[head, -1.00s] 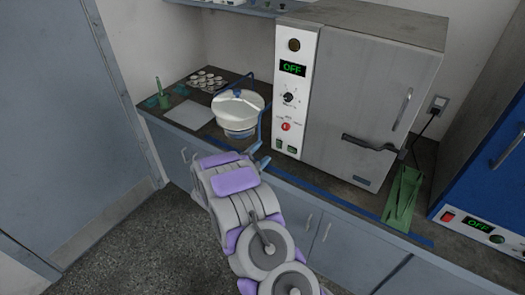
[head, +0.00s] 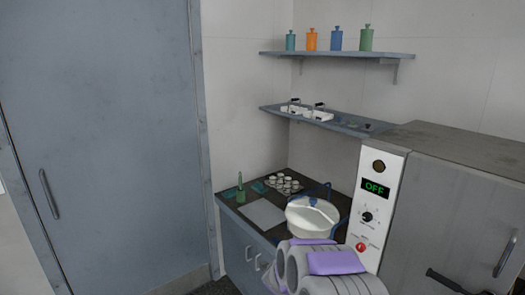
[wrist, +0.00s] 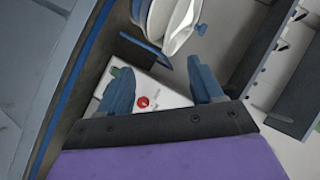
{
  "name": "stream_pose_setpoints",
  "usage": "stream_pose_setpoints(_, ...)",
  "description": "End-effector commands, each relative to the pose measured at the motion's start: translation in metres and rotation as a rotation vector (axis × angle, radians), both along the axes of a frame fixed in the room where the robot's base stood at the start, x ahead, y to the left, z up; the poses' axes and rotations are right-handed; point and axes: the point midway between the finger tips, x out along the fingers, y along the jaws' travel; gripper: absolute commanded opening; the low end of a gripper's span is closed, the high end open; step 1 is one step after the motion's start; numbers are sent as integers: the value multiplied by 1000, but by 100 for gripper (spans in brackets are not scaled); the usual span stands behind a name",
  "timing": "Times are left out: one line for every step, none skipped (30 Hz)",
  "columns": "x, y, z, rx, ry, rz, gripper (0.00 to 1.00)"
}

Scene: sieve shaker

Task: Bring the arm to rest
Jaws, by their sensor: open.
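My gripper (wrist: 162,92) shows in the wrist view with its two blue fingers spread apart and nothing between them. Behind the gap lies the oven's white control panel with a red knob (wrist: 143,102). In the head view my purple and grey arm (head: 325,268) reaches up from the bottom edge, in front of the sieve shaker (head: 312,217) with its white bowl. The gripper's fingers cannot be made out in the head view. The white bowl (wrist: 185,22) also shows at the top of the wrist view, apart from the fingers.
A grey oven (head: 462,205) reading OFF stands right of the shaker. A white board (head: 262,214), a green pestle (head: 240,188) and a tray of small cups (head: 284,185) lie on the counter. Two wall shelves (head: 345,54) hang above. A door (head: 105,130) is at left.

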Motion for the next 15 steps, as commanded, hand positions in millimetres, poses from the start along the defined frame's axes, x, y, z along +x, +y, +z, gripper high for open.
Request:
stream_pose_setpoints(-5, 11, 15, 12, 23, 60, 66)
stream_pose_setpoints(-9, 17, 19, 15, 46, 99, 66)
stream_pose_setpoints(-16, 27, 26, 20, 76, 153, 66)
stream_pose_setpoints(-22, 33, 32, 19, 96, 193, 66)
stream_pose_setpoints(-29, 40, 35, 21, 121, 235, 66)
stream_pose_setpoints(-38, 48, 43, 17, 149, 288, 66)
stream_pose_setpoints(-46, 53, 48, 17, 169, 327, 66)
stream_pose_setpoints(-54, 58, 52, 11, 192, 367, 66)
stream_pose_setpoints(-65, 64, 58, 5, 220, 418, 66)
stream_pose_setpoints(-76, 69, 63, 0, 244, 458, 66)
stream_pose_setpoints(-86, 73, 66, -9, 267, 496, 66)
stream_pose_setpoints(-101, 77, 70, -17, 302, 547, 66)
stream_pose_setpoints(-112, 80, 74, -27, 323, 583, 66)
stream_pose_setpoints(-124, 83, 76, -35, 351, 621, 66)
stream_pose_setpoints(-140, 85, 81, -50, 382, 669, 66)
